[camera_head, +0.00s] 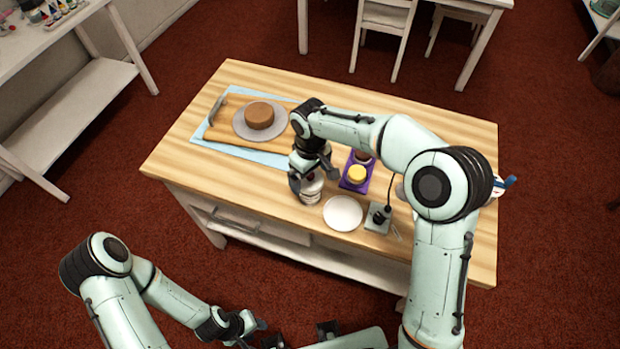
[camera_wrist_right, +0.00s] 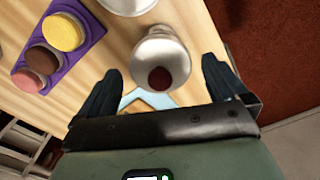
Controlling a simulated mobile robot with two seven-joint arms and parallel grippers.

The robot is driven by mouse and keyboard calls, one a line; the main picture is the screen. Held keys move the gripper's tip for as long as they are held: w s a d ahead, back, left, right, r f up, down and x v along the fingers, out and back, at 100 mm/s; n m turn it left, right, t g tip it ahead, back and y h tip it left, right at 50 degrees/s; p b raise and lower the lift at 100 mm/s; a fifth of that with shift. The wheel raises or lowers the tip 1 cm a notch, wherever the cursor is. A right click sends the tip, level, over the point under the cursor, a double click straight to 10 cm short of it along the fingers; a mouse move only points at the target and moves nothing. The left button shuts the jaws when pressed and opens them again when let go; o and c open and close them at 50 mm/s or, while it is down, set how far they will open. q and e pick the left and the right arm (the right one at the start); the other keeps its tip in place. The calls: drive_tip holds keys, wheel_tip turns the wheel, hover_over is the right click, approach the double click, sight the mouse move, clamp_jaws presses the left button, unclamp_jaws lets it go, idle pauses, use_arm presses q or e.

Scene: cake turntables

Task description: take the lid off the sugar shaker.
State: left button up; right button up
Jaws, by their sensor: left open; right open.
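The sugar shaker (camera_head: 311,194) stands upright on the wooden table near its front edge, pale and banded in the head view. In the right wrist view the silvery shaker (camera_wrist_right: 160,45) shows a dark red round spot on its near end; I cannot make out the lid's edge. My right gripper (camera_head: 314,180) is open just above the shaker, with one finger on each side. In the right wrist view its fingers (camera_wrist_right: 161,72) are apart from the shaker, with gaps on both sides. My left gripper (camera_head: 248,325) is open and empty, low in front of the table.
A white plate (camera_head: 342,214) lies right of the shaker, beside a purple tray (camera_head: 347,184) with round cakes. A small device (camera_head: 378,217) stands further right. A brown cake (camera_head: 259,115) sits on a grey turntable (camera_head: 240,128) at the back left. The table's left front is clear.

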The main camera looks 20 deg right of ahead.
drive_tip(key=shift+f, duration=0.5)
drive_tip(key=c, duration=1)
drive_tip(key=shift+o, duration=0.2)
